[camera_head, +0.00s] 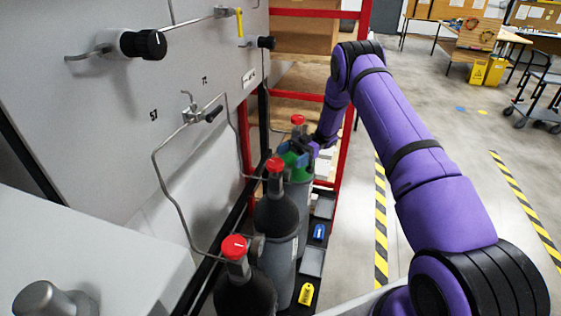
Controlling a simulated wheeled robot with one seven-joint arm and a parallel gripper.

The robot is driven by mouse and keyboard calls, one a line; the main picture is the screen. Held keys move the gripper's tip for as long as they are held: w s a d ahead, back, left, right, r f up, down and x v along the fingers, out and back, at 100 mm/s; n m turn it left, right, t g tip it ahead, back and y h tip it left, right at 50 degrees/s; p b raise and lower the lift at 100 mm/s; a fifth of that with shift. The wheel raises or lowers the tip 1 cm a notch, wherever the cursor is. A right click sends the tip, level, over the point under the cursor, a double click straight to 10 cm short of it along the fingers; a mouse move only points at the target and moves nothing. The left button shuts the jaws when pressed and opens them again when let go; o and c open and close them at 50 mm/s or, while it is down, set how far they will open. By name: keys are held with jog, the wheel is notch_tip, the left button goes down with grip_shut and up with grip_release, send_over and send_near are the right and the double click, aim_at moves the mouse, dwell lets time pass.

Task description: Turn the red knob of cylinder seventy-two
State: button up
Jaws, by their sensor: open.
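Several gas cylinders stand in a row along the grey panel, each with a red knob on top. The nearest is a dark cylinder (245,294) with its red knob (235,247). The middle dark grey cylinder (277,215) has a red knob (275,164). The farthest cylinder, with a green shoulder (294,160), has a red knob (298,119). My purple arm reaches from the lower right to the farthest cylinder. My gripper (312,151) is open, small and partly hidden beside that cylinder's green top, below its knob.
The grey panel (90,90) carries thin pipes, valves and a black knob (150,44) on the left. A red-framed shelf (350,110) stands behind the cylinders. A yellow tag (306,294) and a blue tag (319,231) are by the cylinders. Striped floor tape and open floor lie right.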

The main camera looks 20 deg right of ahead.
jog(key=shift+v, duration=1.6)
jog(key=shift+r, duration=0.1)
